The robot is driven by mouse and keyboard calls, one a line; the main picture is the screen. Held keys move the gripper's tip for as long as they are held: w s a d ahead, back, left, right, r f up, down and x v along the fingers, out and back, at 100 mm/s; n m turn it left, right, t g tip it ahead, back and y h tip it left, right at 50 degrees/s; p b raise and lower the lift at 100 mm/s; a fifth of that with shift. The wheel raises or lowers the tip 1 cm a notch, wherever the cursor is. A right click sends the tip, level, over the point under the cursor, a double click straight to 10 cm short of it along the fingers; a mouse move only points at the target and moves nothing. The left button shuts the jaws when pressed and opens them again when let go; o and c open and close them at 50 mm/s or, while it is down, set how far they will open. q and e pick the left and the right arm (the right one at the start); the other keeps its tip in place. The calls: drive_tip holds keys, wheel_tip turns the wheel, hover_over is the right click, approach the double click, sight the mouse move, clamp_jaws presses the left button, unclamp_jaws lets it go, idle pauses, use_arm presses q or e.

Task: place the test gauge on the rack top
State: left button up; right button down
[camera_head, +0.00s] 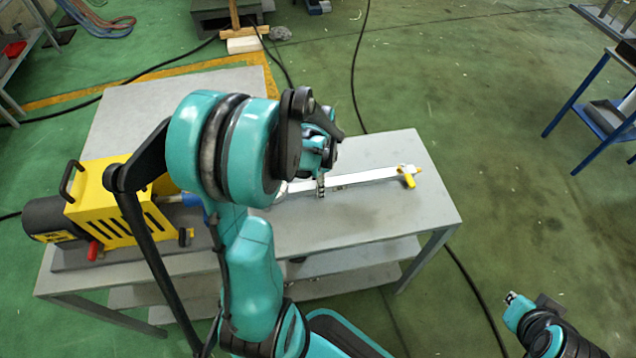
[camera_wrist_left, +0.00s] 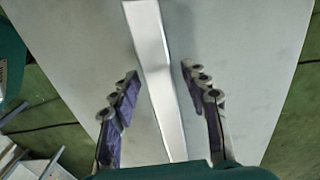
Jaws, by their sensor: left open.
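I cannot make out the test gauge in either view; my left arm covers the middle of the bench. In the head view my left arm hides most of this gripper. My right gripper (camera_head: 512,300) is away from the rack at the lower right, small, its jaws unclear.
A yellow and black pump (camera_head: 105,205) stands on the rack's left end. A silver pipe (camera_head: 365,178) with a yellow valve (camera_head: 408,175) lies along the top. The rack's right front is clear. A blue-legged table (camera_head: 585,110) stands at the far right; cables cross the green floor.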

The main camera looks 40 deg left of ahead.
use_arm(q)
wheel_tip(320, 180, up, 11)
drive_tip(key=p, duration=0.4)
drive_tip(key=s+d+r+n+t, duration=0.2)
drive_tip(key=d+r+n+t, duration=0.1)
drive_tip(key=d, duration=0.5)
drive_tip(key=s+d+r+n+t, duration=0.3)
drive_tip(key=d+r+n+t, duration=0.1)
drive_tip(key=d, duration=0.4)
drive_tip(key=shift+d+r+n+p, duration=0.15)
drive_tip(key=shift+d+n+p, duration=0.2)
drive_tip(key=shift+n, duration=0.25)
drive_tip(key=shift+s, duration=0.1)
